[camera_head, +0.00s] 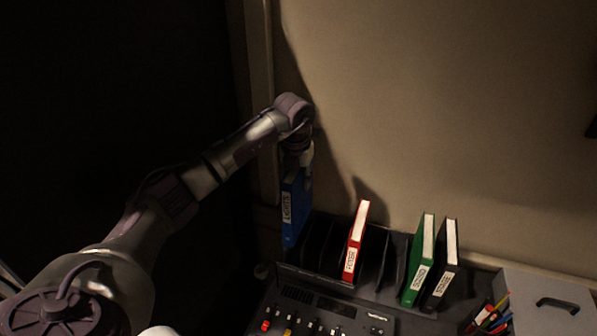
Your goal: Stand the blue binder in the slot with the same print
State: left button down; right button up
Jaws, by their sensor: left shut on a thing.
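The blue binder (292,212) is upright at the left end of the dark slotted rack (318,248), with a white label on its spine whose print is too small to read. My left gripper (301,172) is shut on its upper part. I cannot tell whether the binder's lower edge is inside a slot or just in front of or above it. My right gripper is not in view.
A red binder (356,242), a green binder (420,262) and a black binder (443,265) stand in the rack. A mixing desk (310,312) lies in front. Pens (492,318) and a grey case (550,302) are at right. The wall is close behind.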

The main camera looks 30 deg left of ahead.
pick_arm(q)
jog(key=shift+f, duration=0.25)
jog(key=shift+w+f+b, duration=0.1)
jog(key=shift+f+b, duration=0.2)
jog(key=shift+a+f+b, duration=0.1)
jog(key=shift+f+b, duration=0.55)
jog(key=shift+f, duration=0.25)
notch_tip(320, 180, down, 2)
jog(key=shift+b, duration=0.7)
jog(key=shift+f+b, duration=1.8)
jog(key=shift+f, duration=0.8)
jog(key=shift+f+b, duration=0.85)
jog(key=shift+f, duration=0.35)
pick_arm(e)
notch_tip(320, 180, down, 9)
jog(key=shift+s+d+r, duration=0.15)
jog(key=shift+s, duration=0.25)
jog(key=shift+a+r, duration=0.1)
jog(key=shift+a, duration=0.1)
pick_arm(q)
jog(key=shift+f, duration=0.25)
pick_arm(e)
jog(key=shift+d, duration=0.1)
